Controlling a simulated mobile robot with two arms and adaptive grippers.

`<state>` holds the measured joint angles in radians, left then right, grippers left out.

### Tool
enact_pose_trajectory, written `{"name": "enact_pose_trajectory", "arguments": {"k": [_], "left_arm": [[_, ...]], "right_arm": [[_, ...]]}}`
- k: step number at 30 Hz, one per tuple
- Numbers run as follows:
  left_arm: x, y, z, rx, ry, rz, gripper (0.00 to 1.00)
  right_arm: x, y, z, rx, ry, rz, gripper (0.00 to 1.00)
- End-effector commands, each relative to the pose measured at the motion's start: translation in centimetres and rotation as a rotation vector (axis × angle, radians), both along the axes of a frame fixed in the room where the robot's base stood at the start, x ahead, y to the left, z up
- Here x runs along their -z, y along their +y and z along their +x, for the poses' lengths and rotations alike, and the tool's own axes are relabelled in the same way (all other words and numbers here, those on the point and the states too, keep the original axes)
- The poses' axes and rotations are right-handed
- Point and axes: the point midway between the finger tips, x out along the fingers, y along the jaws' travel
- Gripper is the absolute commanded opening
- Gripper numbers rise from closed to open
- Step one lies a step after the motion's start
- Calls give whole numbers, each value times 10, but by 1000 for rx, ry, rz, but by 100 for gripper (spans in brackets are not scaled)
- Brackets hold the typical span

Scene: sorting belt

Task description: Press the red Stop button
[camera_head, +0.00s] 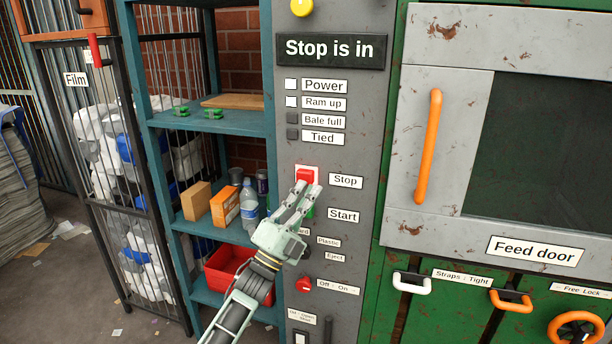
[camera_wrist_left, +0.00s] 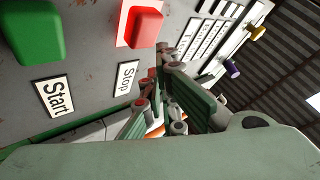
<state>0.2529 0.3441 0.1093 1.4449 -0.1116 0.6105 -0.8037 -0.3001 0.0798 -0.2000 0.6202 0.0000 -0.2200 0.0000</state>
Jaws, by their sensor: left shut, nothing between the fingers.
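The red Stop button (camera_head: 305,174) sits on a white plate on the grey control panel (camera_head: 345,120), left of its "Stop" label (camera_head: 346,181). My left gripper (camera_head: 309,188) is shut and empty, its fingertips at the button's lower edge in the head view. A sign (camera_head: 331,49) above reads "Stop is in". My right gripper is not in view.
The green Start button (camera_wrist_left: 32,30) is beside the Stop button, mostly hidden behind my fingers in the head view. A red Off/On knob (camera_head: 304,285) is lower down. The feed door's orange handle (camera_head: 429,145) is right; a teal shelf (camera_head: 215,122) is left.

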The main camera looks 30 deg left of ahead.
Motion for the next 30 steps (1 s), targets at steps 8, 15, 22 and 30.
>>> {"name": "enact_pose_trajectory", "arguments": {"k": [8,15,22,30], "left_arm": [[0,0,-2,-1,0,-1,0],[-1,-6,-23,0,2,-1,0],[-1,-11,-45,-1,2,-2,0],[1,-14,-59,-1,0,-1,0]], "right_arm": [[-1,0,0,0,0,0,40],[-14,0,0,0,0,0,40],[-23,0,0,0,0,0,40],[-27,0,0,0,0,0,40]]}}
